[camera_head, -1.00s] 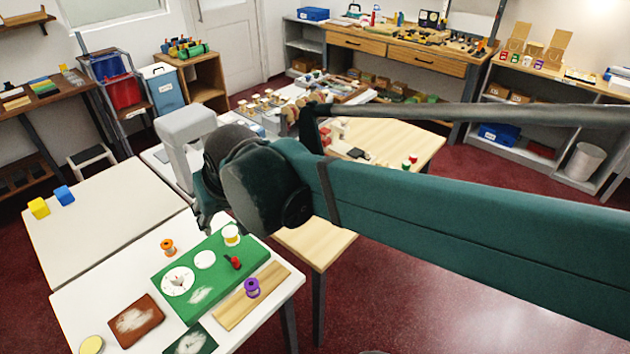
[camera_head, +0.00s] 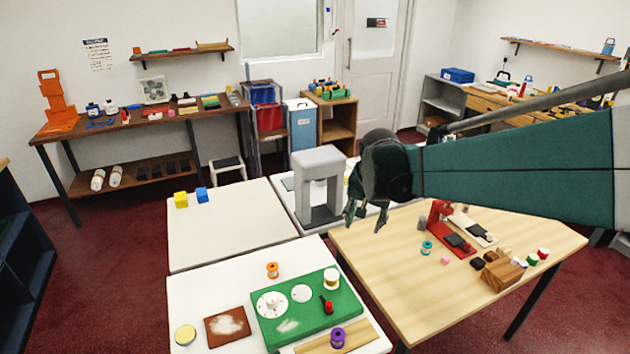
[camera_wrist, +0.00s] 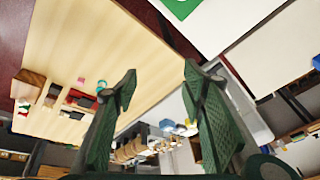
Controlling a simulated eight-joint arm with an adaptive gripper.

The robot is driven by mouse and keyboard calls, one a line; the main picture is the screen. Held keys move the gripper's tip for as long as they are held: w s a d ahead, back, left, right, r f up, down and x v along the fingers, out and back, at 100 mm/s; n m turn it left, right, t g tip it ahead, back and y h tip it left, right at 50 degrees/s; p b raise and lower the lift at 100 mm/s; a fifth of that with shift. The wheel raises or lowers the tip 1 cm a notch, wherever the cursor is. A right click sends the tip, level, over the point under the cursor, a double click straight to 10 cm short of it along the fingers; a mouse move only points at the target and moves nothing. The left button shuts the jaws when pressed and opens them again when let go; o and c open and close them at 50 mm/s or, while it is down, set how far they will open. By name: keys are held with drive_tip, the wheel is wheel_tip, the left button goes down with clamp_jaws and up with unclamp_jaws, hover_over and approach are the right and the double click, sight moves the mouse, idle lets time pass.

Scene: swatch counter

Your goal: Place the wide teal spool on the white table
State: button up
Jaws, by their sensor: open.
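A teal spool (camera_head: 427,247) stands on the light wooden table (camera_head: 370,262), beside a red device. It also shows small in the wrist view (camera_wrist: 101,90), left of my fingers. A white table (camera_head: 215,302) at the front left carries a green mat and other spools. Another white table (camera_head: 235,235) behind it holds two small blocks; its front is bare. My gripper (camera_head: 365,216) hangs above the wooden table's far left corner, apart from the teal spool and to its left. In the wrist view my gripper (camera_wrist: 160,74) is open, with nothing between the fingers.
A grey machine (camera_head: 316,180) stands close left of my gripper. The red device (camera_head: 445,228), a wooden block (camera_head: 502,274) and small spools crowd the wooden table's right part. An orange spool (camera_head: 272,270) and a purple spool (camera_head: 338,338) stand on the front white table.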

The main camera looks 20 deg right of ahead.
drive_tip(key=w+d+f+m+g+p, duration=0.1)
drive_tip(key=w+d+f+m, duration=0.2)
drive_tip(key=d, duration=0.6)
drive_tip(key=w+d+f+m+g+p, duration=0.1)
drive_tip(key=d+f+m, duration=0.25)
drive_tip(key=d, duration=0.45)
drive_tip(key=m+g+p, duration=0.1)
drive_tip(key=m+g, duration=0.1)
drive_tip(key=m, duration=0.2)
hover_over(427, 244)
drive_tip(key=a, duration=0.2)
drive_tip(key=f, duration=1)
drive_tip(key=shift+w+d+f, duration=0.2)
drive_tip(key=shift+w+f, duration=0.05)
drive_tip(key=shift+s+d+f, duration=0.15)
drive_tip(key=shift+d+f, duration=0.2)
drive_tip(key=shift+d, duration=0.05)
drive_tip(key=shift+f, duration=0.1)
drive_tip(key=shift+d+f, duration=0.15)
drive_tip(key=shift+f, duration=1.05)
drive_tip(key=shift+s+d+f+b, duration=0.1)
drive_tip(key=shift+d+f+b, duration=0.05)
drive_tip(key=shift+f, duration=1.15)
drive_tip(key=shift+s+d+f+b, duration=0.1)
drive_tip(key=shift+d+f+b, duration=0.05)
drive_tip(key=shift+f, duration=1.15)
